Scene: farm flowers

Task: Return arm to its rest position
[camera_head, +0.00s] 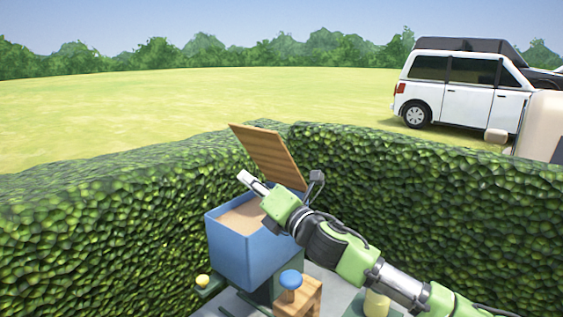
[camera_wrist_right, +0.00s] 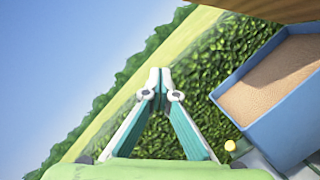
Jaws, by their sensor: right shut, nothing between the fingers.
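My right arm, green, black and silver, reaches in from the lower right in the head view. Its gripper (camera_head: 252,183) is raised over the blue box (camera_head: 232,253), in front of the tilted wooden lid. In the right wrist view the two fingers of the gripper (camera_wrist_right: 160,84) meet at their tips with nothing between them. The hedge shows behind them. The blue box (camera_wrist_right: 285,128), filled with brown, grainy material, lies to the right of the fingers, apart from them. My left gripper is in neither view.
The wooden lid (camera_head: 268,152) stands open behind the arm. A small wooden stool with a blue knob (camera_head: 291,280) and a yellow round thing (camera_head: 203,281) are near the box. Hedges (camera_head: 420,190) enclose the area on both sides. A white car (camera_head: 455,88) is beyond.

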